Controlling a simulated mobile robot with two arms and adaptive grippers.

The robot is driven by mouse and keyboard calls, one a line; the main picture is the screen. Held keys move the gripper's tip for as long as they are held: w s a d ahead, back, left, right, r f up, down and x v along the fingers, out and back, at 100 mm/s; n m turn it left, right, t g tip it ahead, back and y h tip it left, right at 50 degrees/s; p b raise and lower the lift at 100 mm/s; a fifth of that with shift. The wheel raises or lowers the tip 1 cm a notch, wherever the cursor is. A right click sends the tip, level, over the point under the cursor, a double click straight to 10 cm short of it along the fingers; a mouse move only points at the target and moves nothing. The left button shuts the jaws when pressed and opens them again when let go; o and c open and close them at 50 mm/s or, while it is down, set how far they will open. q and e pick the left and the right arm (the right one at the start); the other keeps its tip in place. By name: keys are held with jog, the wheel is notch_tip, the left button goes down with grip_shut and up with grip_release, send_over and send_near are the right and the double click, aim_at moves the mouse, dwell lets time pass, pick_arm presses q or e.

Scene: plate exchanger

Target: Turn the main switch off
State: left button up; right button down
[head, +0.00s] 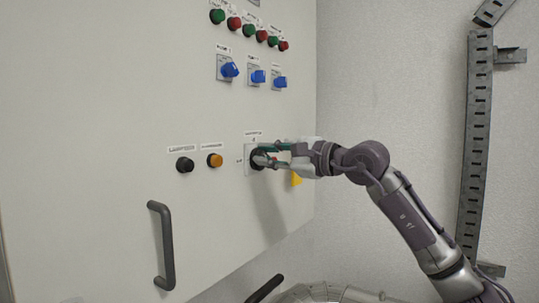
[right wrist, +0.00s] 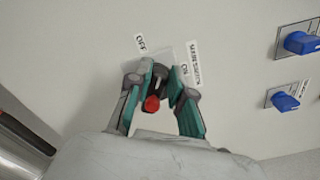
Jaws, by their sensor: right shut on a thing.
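The main switch (head: 257,159) sits on a pale plate at the lower right of the cabinet door, with small labels above and to its left. My right gripper (head: 268,158) reaches it from the right, its green-padded fingers shut on the switch handle. In the right wrist view, the red-ended handle of the main switch (right wrist: 152,104) lies between the two fingers of my right gripper (right wrist: 162,88). OFF and ON labels show beyond the fingertips. The fingers partly hide the switch, and I cannot tell its exact angle. My left gripper is not in view.
A black button (head: 184,165) and an orange button (head: 215,160) are left of the switch. Blue knobs (head: 229,70) and rows of green and red buttons (head: 248,30) are above. A grey door handle (head: 162,245) stands out at lower left.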

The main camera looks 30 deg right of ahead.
jog(key=shift+s+a+f+n+b, duration=0.15)
jog(key=shift+f+n, duration=0.1)
jog(key=shift+n, duration=0.9)
jog(key=shift+w+f+n+b, duration=0.15)
jog(key=shift+f+n, duration=0.15)
jog(key=shift+n, duration=0.8)
jog(key=shift+s+a+f+n+b, duration=0.15)
jog(key=shift+f+n, duration=0.1)
jog(key=shift+n, duration=0.9)
jog(key=c, duration=1)
grip_release()
jog(key=shift+c, duration=0.2)
jog(key=shift+d, duration=0.15)
jog(key=v, duration=1.2)
